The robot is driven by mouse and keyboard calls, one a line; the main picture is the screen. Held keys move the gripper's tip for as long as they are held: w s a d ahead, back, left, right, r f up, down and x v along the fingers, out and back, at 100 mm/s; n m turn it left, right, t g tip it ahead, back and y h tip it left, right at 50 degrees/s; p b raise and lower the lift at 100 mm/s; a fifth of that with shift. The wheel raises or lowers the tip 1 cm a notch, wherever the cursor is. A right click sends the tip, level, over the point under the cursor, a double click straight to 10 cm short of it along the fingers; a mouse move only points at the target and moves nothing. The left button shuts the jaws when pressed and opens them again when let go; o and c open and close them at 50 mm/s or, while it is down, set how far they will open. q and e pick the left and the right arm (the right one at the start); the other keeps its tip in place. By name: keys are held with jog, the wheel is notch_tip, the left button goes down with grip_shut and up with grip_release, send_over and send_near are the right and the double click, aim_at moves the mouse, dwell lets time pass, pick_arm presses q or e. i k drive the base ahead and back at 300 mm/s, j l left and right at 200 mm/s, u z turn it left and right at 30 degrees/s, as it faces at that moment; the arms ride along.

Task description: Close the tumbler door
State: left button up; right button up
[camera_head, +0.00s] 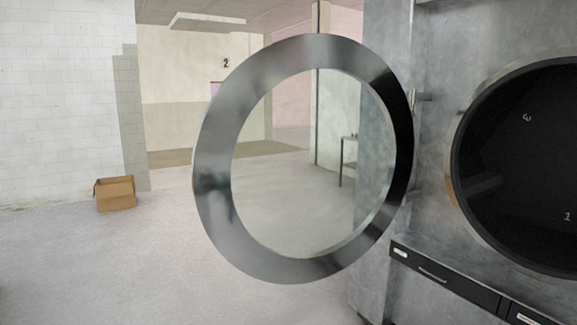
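The tumbler door (219,203) is a round, shiny metal ring with a clear glass middle. It stands wide open in the centre of the head view, swung out to the left of the machine. Its right edge meets the hinge side (414,100) of the grey tumbler (440,150). The dark round drum opening (525,165) is uncovered at the right, partly cut off by the picture's edge. Neither of my grippers shows in this view.
A dark drawer panel (440,278) with a handle runs below the drum opening. An open cardboard box (115,194) sits on the floor by the white brick wall at the left. A small table (349,145) shows through the glass.

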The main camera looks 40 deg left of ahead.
aim_at(222, 121)
jog(key=j+u, duration=0.15)
jog(key=u, duration=2.7)
jog(key=i, duration=3.35)
jog(key=i+j+z, duration=0.2)
jog(key=i, duration=0.3)
jog(key=l+z, duration=0.1)
jog(key=z, duration=3.55)
